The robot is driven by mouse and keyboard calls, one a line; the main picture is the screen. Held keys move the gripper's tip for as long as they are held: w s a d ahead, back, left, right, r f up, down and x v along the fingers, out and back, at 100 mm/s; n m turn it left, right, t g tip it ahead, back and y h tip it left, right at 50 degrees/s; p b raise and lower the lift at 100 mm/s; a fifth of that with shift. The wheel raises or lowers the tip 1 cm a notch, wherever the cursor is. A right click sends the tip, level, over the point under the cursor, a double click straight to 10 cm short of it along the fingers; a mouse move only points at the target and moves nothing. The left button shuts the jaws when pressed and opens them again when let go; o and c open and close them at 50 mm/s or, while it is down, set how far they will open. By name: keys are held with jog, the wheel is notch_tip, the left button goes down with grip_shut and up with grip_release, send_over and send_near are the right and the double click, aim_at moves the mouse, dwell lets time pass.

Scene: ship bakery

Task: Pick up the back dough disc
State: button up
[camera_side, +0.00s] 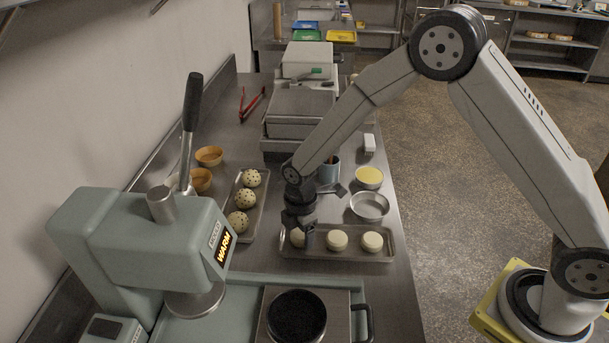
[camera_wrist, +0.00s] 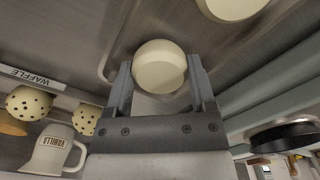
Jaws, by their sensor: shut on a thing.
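Three pale dough discs belong to the metal tray (camera_side: 345,257) in the side view. My gripper (camera_side: 303,240) points down at the tray's left end and is shut on the leftmost disc (camera_side: 297,237), the back dough disc, partly hidden by a finger. In the wrist view this disc (camera_wrist: 160,68) sits between the two fingers of my gripper (camera_wrist: 162,80). I cannot tell whether it touches the tray. The middle disc (camera_side: 337,240) and the right disc (camera_side: 372,242) lie on the tray. Another disc (camera_wrist: 235,6) shows at the wrist view's top edge.
A tray of speckled balls (camera_side: 237,222) lies left of my gripper. An empty round pan (camera_side: 370,206), a yellow-filled pan (camera_side: 369,178) and a blue-grey mug (camera_side: 329,170) stand behind the disc tray. A press (camera_side: 140,245) and a dark round plate (camera_side: 297,318) are nearer the camera.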

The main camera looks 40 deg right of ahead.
jog(key=shift+r, duration=0.4)
jog(key=s+d+r, duration=0.2)
jog(key=s+r, duration=0.9)
jog(key=s, duration=0.2)
jog(key=shift+s+d+r, duration=0.25)
jog(key=shift+s+d, duration=0.05)
jog(key=shift+s, duration=0.1)
jog(key=shift+a, duration=0.1)
